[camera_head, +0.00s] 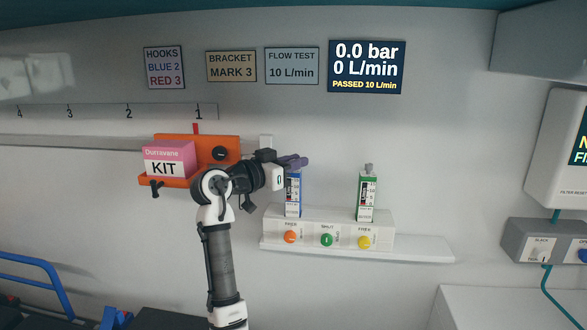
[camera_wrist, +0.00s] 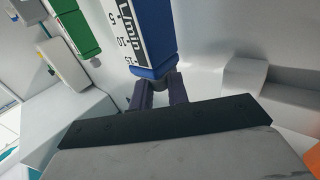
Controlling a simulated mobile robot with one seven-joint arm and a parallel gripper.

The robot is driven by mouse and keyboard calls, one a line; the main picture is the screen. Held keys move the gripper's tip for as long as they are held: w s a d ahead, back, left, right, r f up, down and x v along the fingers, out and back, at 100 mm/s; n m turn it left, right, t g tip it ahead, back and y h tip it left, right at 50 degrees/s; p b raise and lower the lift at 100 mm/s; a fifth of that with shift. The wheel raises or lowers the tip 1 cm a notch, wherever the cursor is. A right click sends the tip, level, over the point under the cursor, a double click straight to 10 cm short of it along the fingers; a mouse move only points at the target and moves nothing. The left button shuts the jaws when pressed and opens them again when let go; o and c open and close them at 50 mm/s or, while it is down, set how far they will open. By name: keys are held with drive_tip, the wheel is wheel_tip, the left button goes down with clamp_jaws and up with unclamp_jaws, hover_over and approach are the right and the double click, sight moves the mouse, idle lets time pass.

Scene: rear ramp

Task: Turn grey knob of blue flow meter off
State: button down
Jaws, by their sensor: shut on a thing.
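The blue flow meter (camera_head: 293,196) stands upright on the left of a white wall block. In the wrist view its blue body (camera_wrist: 150,40) shows a white scale marked L/min. My gripper (camera_head: 294,162) is at the top of this meter, and its purple fingers are shut on the grey knob (camera_wrist: 158,84). The fingers hide the knob in the head view, and only a dark bit of it shows between them in the wrist view. The display (camera_head: 366,66) reads 0.0 bar, 0 L/min and PASSED 10 L/min.
A green flow meter (camera_head: 366,196) with a grey knob on top stands to the right on the same white block (camera_head: 327,220). An orange bracket (camera_head: 190,181) with a pink KIT box (camera_head: 169,159) is at the left, close to my arm. A grey outlet box (camera_head: 515,243) is at the far right.

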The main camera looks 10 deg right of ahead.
drive_tip(key=n+t+y+b, duration=0.1)
drive_tip(key=n+t+y, duration=0.4)
drive_tip(key=t, duration=0.1)
drive_tip(key=shift+s+d+r, duration=0.1)
drive_tip(key=n+t+y, duration=0.1)
drive_tip(key=n+y, duration=0.1)
drive_tip(key=y, duration=0.1)
drive_tip(key=n+t+y, duration=0.1)
drive_tip(key=n+y, duration=0.1)
drive_tip(key=y, duration=0.1)
drive_tip(key=n+t+y, duration=0.1)
drive_tip(key=n+y, duration=0.1)
drive_tip(key=y, duration=0.1)
drive_tip(key=shift+n+t+y+p, duration=0.3)
drive_tip(key=shift+n+y+p, duration=0.05)
drive_tip(key=shift+n+y, duration=0.05)
drive_tip(key=n+y, duration=0.1)
drive_tip(key=y, duration=0.1)
drive_tip(key=n+y, duration=0.2)
drive_tip(key=y, duration=0.1)
drive_tip(key=shift+d+n+y, duration=0.1)
drive_tip(key=shift+n+y, duration=0.2)
drive_tip(key=shift+n+g+y+b, duration=0.15)
drive_tip(key=shift+n+g+y, duration=1)
drive_tip(key=shift+y, duration=0.6)
drive_tip(key=shift+n+g+y+b, duration=0.15)
drive_tip(key=shift+n+g+y, duration=0.8)
drive_tip(key=shift+n+y, duration=0.6)
drive_tip(key=shift+a+y, duration=0.2)
drive_tip(key=shift+y, duration=0.1)
